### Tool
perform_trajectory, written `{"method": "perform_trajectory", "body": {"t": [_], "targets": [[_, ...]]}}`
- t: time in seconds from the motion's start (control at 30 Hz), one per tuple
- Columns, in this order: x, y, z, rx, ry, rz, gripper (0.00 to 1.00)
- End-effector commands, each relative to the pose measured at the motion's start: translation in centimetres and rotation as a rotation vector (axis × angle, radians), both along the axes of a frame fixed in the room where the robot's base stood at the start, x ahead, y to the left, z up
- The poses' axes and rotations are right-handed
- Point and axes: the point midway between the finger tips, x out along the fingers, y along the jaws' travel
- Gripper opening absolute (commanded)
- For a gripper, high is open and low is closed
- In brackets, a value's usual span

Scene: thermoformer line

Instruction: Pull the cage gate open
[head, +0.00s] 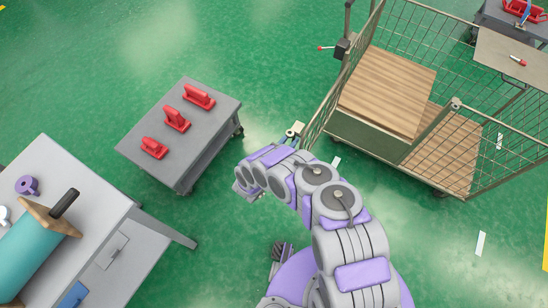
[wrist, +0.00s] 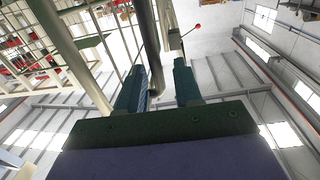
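The cage gate seems to be the mesh panel (head: 343,85) at the left side of the cage cart, seen nearly edge-on in the head view. In the wrist view my gripper (wrist: 160,67) is open, with one finger on each side of a round grey bar (wrist: 143,35). The bar lies nearer the left finger, and a gap shows to the right finger. It seems to be part of the gate. A latch box (head: 343,49) with a red-knobbed lever (head: 322,47) sits on the far post; the red knob (wrist: 197,27) also shows in the wrist view.
The cage cart (head: 365,139) holds a wood-topped block (head: 388,88). A grey cart (head: 184,98) with red clamps stands left of my arm. A workbench (head: 118,205) with a teal roll (head: 36,262) is at lower left. Green floor between them is clear.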

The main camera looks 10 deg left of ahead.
Motion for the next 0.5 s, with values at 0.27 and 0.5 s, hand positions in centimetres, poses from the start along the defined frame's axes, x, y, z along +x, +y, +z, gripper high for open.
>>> {"method": "perform_trajectory", "body": {"t": [0.27, 0.5], "targets": [[-5.9, 2.6, -0.2, -0.001, 0.003, 0.006, 0.34], [-10.6, 4.4, -0.2, -0.002, 0.001, 0.005, 0.34]]}}
